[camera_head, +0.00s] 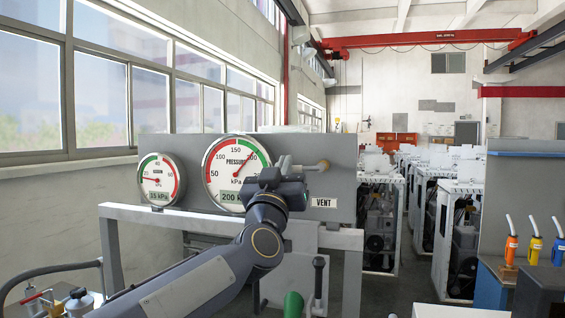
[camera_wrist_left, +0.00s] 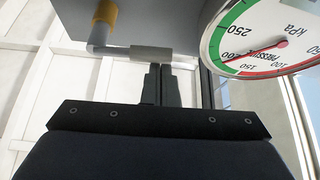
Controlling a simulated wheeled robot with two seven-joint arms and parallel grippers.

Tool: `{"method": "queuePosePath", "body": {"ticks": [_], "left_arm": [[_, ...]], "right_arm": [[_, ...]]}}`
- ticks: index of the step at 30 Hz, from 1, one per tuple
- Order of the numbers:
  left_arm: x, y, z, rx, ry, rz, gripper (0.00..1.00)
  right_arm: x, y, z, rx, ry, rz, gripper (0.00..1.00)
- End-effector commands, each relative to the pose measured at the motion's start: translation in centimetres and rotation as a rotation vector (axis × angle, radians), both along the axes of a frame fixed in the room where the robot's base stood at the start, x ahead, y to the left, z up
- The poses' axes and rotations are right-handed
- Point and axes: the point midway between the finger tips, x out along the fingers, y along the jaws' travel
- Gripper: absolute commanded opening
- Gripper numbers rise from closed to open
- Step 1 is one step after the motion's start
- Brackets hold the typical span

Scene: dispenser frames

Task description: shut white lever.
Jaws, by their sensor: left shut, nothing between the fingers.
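A pale lever (camera_head: 308,168) with a tan ball knob (camera_head: 323,165) sticks out to the right on the grey panel, above the VENT label (camera_head: 324,202). In the left wrist view the knob (camera_wrist_left: 106,12) is at the upper left, and the lever's rod (camera_wrist_left: 97,38) bends into a grey bar (camera_wrist_left: 150,53). My left gripper (camera_head: 281,172) is in front of the panel at the lever's left end, hiding part of it. Its fingers (camera_wrist_left: 161,70) are shut and empty, with tips close below the bar; I cannot tell whether they touch. My right gripper is not in view.
A large pressure gauge (camera_head: 236,165) and a smaller gauge (camera_head: 161,180) sit left of the lever. A black-knobbed handle (camera_head: 318,264) and a green handle (camera_head: 293,304) stand below. Colored bottles (camera_head: 535,246) stand at the right.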

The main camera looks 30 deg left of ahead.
Motion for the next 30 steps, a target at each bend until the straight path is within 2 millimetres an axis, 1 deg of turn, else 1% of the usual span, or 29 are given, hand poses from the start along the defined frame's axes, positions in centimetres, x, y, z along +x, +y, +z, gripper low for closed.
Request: {"method": "queuePosePath", "body": {"ticks": [10,30], "left_arm": [[-0.02,0.00,-0.03,-0.009,-0.002,0.000,0.00],[0.00,0.00,-0.87,-0.130,-0.030,-0.001,0.00]], "right_arm": [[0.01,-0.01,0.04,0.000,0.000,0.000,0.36],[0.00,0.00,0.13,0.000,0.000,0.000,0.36]]}}
